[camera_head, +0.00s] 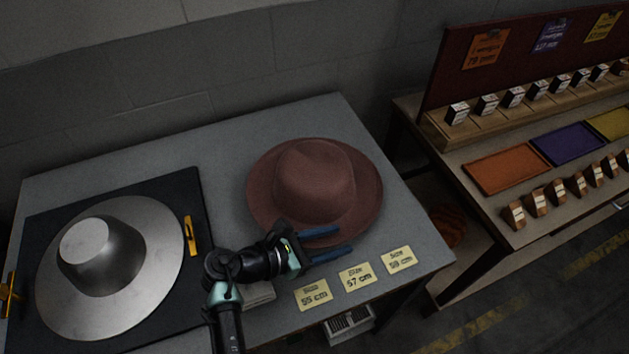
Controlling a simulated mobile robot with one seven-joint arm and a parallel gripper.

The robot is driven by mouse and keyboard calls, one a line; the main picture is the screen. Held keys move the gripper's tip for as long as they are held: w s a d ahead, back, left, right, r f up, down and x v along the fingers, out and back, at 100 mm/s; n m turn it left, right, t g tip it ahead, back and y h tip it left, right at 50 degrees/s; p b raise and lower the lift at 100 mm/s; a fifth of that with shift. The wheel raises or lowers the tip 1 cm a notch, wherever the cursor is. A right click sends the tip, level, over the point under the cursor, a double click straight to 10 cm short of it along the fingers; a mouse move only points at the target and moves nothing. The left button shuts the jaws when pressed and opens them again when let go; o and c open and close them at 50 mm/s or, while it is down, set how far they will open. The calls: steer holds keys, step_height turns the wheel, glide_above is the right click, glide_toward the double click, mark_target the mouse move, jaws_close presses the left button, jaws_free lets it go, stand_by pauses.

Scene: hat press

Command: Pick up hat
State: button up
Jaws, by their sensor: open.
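A reddish-brown felt hat (312,180) with a wide brim lies crown up on the grey table (240,135). My gripper (345,243) is open, with its two blue fingers pointing right. My gripper and wrist hide a small part of the brim's front.
A silver metal hat form (150,270) sits on a black mat (190,190) at the left, with yellow clamps (190,236) beside it. Yellow size cards (355,275) lie along the table's front right. Another table (460,195) with trays and small boxes stands right. The back of the grey table is clear.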

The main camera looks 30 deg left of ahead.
steer(key=x, duration=0.2)
steer(key=shift+w+d+f, duration=0.15)
steer(key=shift+w, duration=0.05)
jaws_close()
